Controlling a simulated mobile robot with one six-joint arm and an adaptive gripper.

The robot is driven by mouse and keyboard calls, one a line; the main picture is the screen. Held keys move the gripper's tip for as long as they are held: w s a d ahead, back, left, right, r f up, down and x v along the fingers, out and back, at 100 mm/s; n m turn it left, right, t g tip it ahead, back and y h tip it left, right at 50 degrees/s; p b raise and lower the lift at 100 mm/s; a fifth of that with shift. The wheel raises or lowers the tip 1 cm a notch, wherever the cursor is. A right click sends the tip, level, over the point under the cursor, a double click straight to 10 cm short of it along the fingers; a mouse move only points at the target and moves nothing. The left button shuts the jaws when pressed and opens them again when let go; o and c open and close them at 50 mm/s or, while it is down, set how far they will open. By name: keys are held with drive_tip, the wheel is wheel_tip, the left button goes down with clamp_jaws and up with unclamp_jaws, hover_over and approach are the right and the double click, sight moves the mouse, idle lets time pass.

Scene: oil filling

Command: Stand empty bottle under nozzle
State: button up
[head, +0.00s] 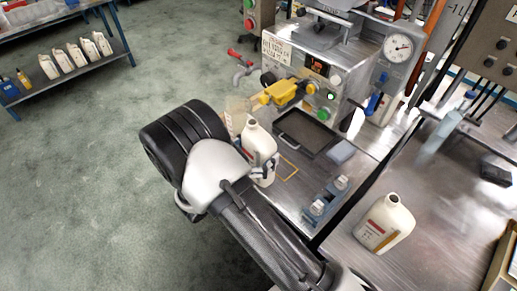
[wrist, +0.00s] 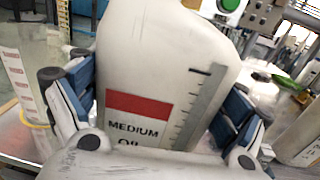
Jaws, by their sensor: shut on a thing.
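A white bottle (head: 259,140) with an open neck stands out above my gripper (head: 263,172) in the head view. In the wrist view the same bottle (wrist: 150,60) has a red band, the words "MEDIUM OIL" and a grey scale strip. My gripper (wrist: 160,118) is shut on it, with a blue-padded finger on each side. The bottle looks upright; its base is hidden, so I cannot tell whether it touches the bench. The yellow nozzle unit (head: 284,93) is on the filling machine (head: 318,75), behind and above the bottle.
A translucent container (head: 236,115) is just behind the bottle at left. A black tray (head: 303,131), a yellow outline (head: 287,168) and a blue holder with small bottles (head: 325,200) lie to the right. Another white bottle (head: 385,223) stands on the right bench. Several bottles line the left shelf (head: 60,75).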

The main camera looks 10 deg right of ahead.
drive_tip(key=w+d+f+b, duration=0.3)
drive_tip(key=w+d, duration=0.3)
drive_tip(key=d, duration=0.2)
drive_tip(key=shift+w+d+f, duration=0.2)
drive_tip(key=shift+d+f, duration=0.15)
drive_tip(key=shift+f, duration=0.4)
idle(0.4)
drive_tip(key=o, duration=0.8)
drive_tip(key=shift+a, duration=0.1)
drive_tip(key=v, duration=1.2)
